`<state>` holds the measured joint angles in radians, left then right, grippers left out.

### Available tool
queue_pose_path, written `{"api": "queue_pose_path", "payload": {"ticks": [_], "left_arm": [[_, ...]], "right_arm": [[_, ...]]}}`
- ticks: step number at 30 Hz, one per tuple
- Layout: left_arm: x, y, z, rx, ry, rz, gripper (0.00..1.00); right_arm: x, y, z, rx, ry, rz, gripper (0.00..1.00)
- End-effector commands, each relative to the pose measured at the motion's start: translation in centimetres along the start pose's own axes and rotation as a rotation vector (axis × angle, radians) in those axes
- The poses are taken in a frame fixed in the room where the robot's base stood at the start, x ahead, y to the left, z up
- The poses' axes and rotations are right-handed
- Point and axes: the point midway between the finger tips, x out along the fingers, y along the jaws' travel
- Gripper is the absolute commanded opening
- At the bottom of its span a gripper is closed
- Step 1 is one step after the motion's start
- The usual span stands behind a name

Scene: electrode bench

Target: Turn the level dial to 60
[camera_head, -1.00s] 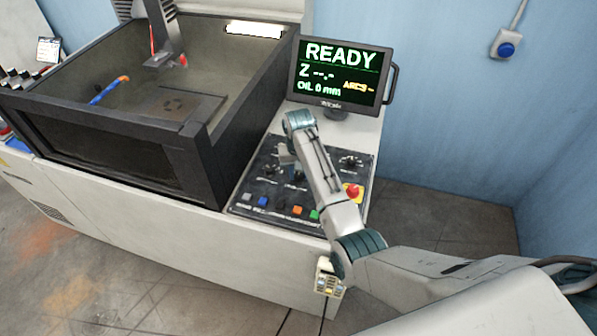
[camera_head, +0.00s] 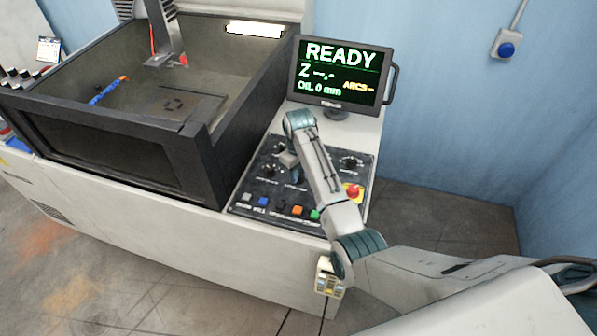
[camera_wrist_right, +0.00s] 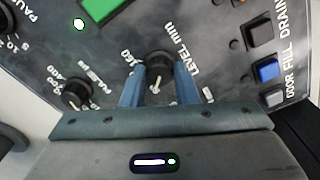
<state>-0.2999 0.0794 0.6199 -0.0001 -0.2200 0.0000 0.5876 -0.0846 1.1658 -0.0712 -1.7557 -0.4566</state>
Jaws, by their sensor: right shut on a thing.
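The level dial (camera_wrist_right: 158,68) is a black knob with a pale pointer line, beside the printing "LEVEL mm" in the right wrist view. My right gripper (camera_wrist_right: 159,82) has its two blue fingers on either side of the dial and is shut on it. In the head view the right gripper (camera_head: 291,163) is over the control panel (camera_head: 255,192), and my arm hides much of the dial area. The dial's exact reading is too small to tell. My left gripper is not in view.
A second black knob (camera_wrist_right: 77,94) is close to the gripper. Several push buttons and a red emergency stop (camera_head: 353,191) sit on the panel. The monitor (camera_head: 340,73) reads READY and OIL 0 mm. The dark-walled tank (camera_head: 180,160) stands left of the panel.

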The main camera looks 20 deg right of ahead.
Motion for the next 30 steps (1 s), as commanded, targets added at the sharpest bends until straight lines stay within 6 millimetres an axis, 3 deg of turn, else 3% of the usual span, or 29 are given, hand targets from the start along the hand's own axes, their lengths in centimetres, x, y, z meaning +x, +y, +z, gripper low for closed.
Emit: {"api": "queue_pose_path", "payload": {"ticks": [9,23,24,27,30], "left_arm": [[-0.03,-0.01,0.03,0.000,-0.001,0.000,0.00],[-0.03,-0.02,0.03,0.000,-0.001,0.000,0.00],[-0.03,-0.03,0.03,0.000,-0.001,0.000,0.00],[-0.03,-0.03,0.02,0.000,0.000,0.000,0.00],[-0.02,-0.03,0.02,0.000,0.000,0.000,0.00]], "right_arm": [[-0.19,0.10,-0.07,-0.097,0.002,0.003,0.04],[-0.23,0.13,-0.09,-0.109,0.003,0.004,0.04],[-0.23,0.14,-0.09,-0.109,0.003,0.004,0.33],[-0.19,0.11,-0.08,-0.109,0.003,0.003,0.48],[-0.13,0.08,-0.05,-0.109,0.002,0.002,0.48]]}}
